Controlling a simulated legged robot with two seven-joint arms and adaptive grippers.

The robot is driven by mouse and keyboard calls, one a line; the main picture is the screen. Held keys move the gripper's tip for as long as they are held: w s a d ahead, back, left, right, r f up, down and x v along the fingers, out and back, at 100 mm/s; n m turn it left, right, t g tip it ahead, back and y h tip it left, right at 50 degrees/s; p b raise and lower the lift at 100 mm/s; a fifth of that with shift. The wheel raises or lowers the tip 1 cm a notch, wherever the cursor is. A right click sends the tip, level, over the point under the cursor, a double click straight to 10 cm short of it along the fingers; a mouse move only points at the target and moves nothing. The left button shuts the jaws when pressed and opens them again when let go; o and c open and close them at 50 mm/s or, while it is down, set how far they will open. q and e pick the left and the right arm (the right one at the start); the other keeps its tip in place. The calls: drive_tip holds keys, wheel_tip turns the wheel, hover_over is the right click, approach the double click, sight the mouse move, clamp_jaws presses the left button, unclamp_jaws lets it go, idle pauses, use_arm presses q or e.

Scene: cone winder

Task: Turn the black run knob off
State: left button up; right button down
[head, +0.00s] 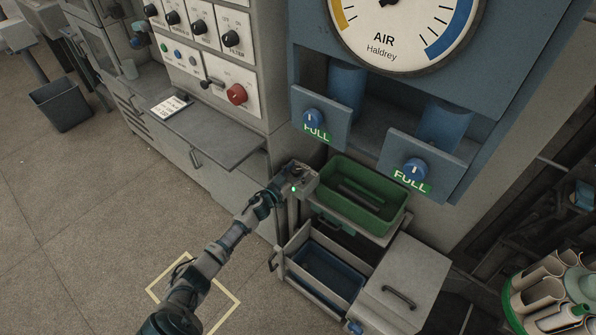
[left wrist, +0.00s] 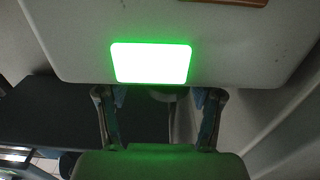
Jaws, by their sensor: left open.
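Several black knobs sit on the white panels of the grey machine at the upper left of the head view. One is the black knob (head: 231,39) above a label that seems to read FILTER; another is a small black knob with a lever (head: 206,84) left of a red knob (head: 237,94). I cannot read which one is marked run. My left gripper (head: 301,171) is low beside the green tray, well below and right of these knobs. In the left wrist view its two fingers (left wrist: 158,105) are apart with nothing between them. My right gripper is not in view.
A grey shelf (head: 214,139) juts out below the panels. A green tray (head: 342,207) and an open drawer (head: 315,294) are near my left gripper. Blue boxes with knobs marked FULL (head: 320,121) hang under the AIR gauge (head: 402,25).

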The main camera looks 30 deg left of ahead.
use_arm(q)
drive_tip(key=shift+a+f, duration=0.2)
drive_tip(key=shift+a, duration=0.4)
drive_tip(key=c, duration=1.1)
drive_tip(key=shift+d, duration=0.1)
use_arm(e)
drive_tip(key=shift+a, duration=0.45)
